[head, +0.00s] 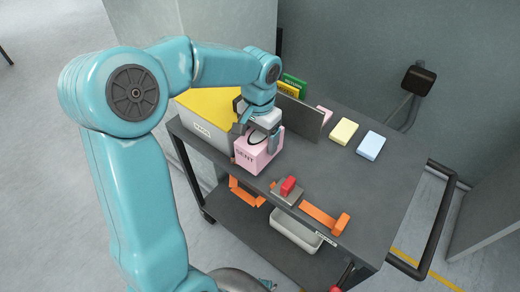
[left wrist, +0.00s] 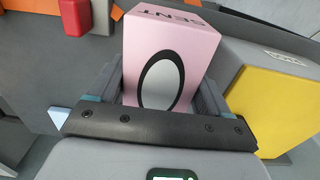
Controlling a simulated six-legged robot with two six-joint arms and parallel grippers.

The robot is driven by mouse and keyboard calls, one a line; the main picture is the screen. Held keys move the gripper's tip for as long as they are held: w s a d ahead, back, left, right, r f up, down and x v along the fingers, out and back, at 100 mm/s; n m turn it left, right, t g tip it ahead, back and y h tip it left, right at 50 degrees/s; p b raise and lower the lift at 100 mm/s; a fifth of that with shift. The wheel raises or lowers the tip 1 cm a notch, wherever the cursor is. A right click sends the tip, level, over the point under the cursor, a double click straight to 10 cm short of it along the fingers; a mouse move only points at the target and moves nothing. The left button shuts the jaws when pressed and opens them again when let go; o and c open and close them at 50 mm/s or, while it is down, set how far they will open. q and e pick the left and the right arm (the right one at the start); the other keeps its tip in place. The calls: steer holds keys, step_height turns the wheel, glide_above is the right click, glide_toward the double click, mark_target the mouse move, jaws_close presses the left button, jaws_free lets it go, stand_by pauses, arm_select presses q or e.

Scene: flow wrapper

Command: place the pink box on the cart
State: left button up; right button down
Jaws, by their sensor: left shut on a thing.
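The pink box (head: 252,155) has dark lettering on one face and a black-rimmed oval on another. My left gripper (head: 258,132) is shut on it, with a finger on each side, as the left wrist view also shows for the pink box (left wrist: 172,62) and the left gripper (left wrist: 165,90). The box is over the near left part of the dark cart top (head: 385,185). I cannot tell whether its bottom touches the cart. My right gripper is not in view.
A grey bin with a yellow top (head: 208,103) stands close left of the box. A grey upright panel (head: 300,115) is behind it. The right part is clear.

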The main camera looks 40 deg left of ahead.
arm_select(q)
step_height(320, 180, down, 5)
steer(key=shift+w+r, duration=0.1)
steer(key=shift+r, duration=0.05)
steer(key=shift+b, duration=0.3)
steer(key=o, duration=1)
steer(key=shift+o, duration=0.2)
steer(key=shift+r, duration=0.1)
step_height(320, 180, up, 12)
steer(key=shift+p, duration=0.85)
